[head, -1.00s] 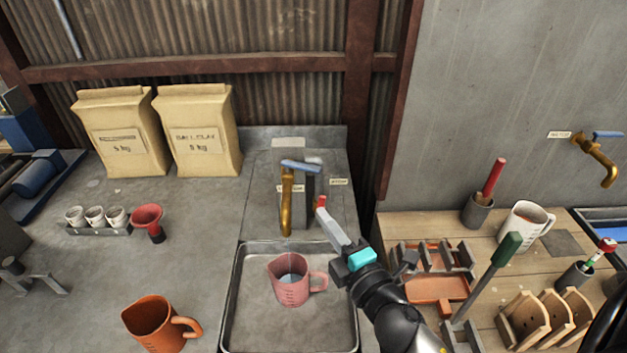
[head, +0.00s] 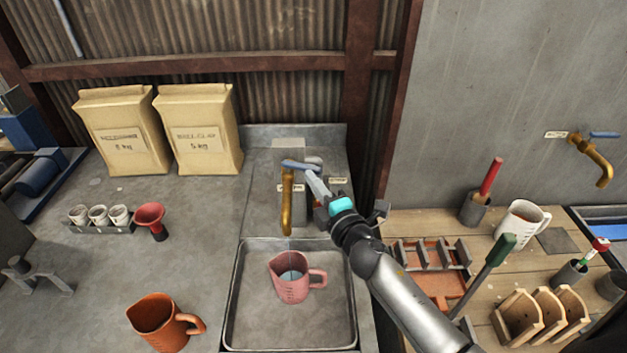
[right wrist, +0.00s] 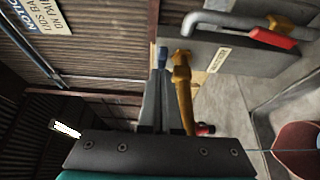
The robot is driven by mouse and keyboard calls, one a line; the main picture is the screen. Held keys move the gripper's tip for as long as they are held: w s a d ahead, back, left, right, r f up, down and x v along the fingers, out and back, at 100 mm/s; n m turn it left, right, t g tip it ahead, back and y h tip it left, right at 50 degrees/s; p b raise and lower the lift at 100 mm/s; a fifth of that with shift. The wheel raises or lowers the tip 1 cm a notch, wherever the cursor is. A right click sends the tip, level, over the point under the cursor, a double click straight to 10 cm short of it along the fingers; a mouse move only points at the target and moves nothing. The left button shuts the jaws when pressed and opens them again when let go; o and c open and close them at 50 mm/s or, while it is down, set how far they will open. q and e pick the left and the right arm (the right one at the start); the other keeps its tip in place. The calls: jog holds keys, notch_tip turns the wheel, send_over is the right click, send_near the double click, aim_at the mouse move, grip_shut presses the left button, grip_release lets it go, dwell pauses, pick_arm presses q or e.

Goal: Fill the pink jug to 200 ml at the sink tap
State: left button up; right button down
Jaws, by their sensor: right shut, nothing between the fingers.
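The pink jug (head: 290,292) stands upright in the sink basin (head: 237,315), handle to the right. Pale water shows inside; its level against the marks is unreadable. A thin stream falls into it from the brass sink tap (head: 287,205). The tap's blue lever (head: 296,166) is on top. My right gripper (head: 314,183) is shut and empty, its tips at the lever's right end. In the right wrist view the fingers (right wrist: 160,95) point at the blue lever (right wrist: 162,57), beside the brass spout (right wrist: 182,85); contact is unclear. My left gripper is not in view.
An orange jug (head: 160,325) stands left of the sink. Two paper bags (head: 122,135) are behind it, with small cups and a red funnel (head: 150,215) in front. A wooden bench on the right holds a white jug (head: 520,225) and tool racks. Another tap (head: 598,160) is on the wall.

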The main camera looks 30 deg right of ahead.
aim_at(320, 172)
jog(key=shift+d+n+y, duration=0.1)
jog(key=shift+n+y, duration=0.2)
jog(key=d+y, duration=0.1)
jog(key=w+n+y, duration=0.1)
jog(key=d+n+y+b, duration=0.1)
jog(key=y, duration=0.1)
jog(key=shift+w+d+g, duration=0.3)
jog(key=shift+d, duration=0.05)
dwell(0.4)
